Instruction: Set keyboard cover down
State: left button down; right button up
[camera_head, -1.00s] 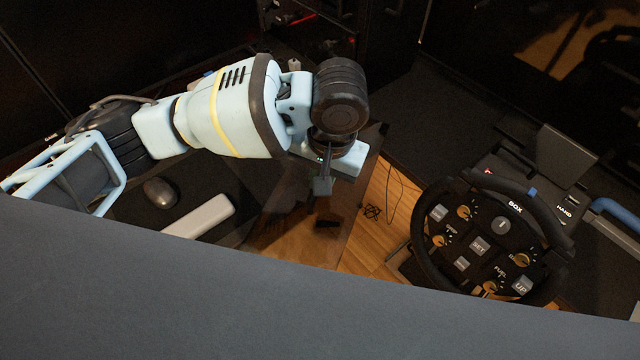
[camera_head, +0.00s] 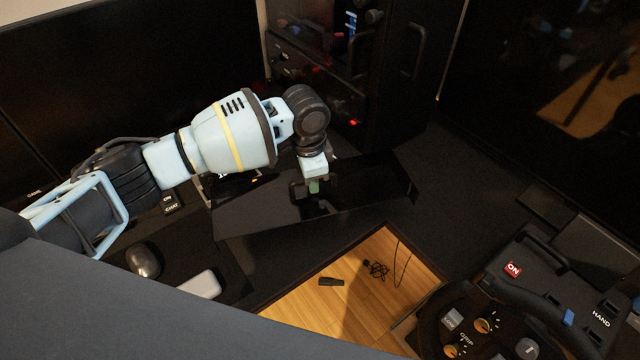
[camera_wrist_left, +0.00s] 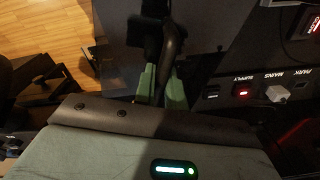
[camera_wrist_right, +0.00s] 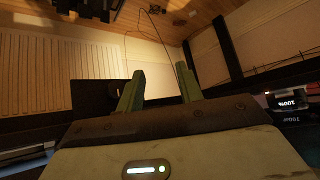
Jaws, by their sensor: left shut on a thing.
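The keyboard cover (camera_head: 255,215) is a long, dark, glossy panel in the head view. It lies roughly level over the desk, beside the mouse area; I cannot tell whether it touches the desk. My left gripper (camera_head: 314,188) is above the middle of the cover, shut on its black handle. In the left wrist view, the green fingertips (camera_wrist_left: 161,85) close on the dark handle (camera_wrist_left: 168,45), with the dark panel beyond. My right gripper (camera_wrist_right: 160,85) shows only in its wrist view, open with nothing between its fingers.
A grey mouse (camera_head: 143,260) and a pale bar-shaped object (camera_head: 198,286) are at the lower left. A black cabinet with red lights (camera_head: 345,75) stands behind. The racing wheel (camera_head: 455,325) is at the lower right. Wooden floor with a cable (camera_head: 376,268) shows in front.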

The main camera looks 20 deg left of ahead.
aim_at(312, 196)
pick_arm(q)
jog(key=shift+w+a, duration=0.2)
jog(key=shift+w, duration=0.1)
pick_arm(e)
jog(key=shift+w, duration=0.1)
pick_arm(q)
jog(key=shift+f, duration=0.15)
pick_arm(e)
jog(key=shift+s+d+f, duration=0.1)
jog(key=shift+s, duration=0.1)
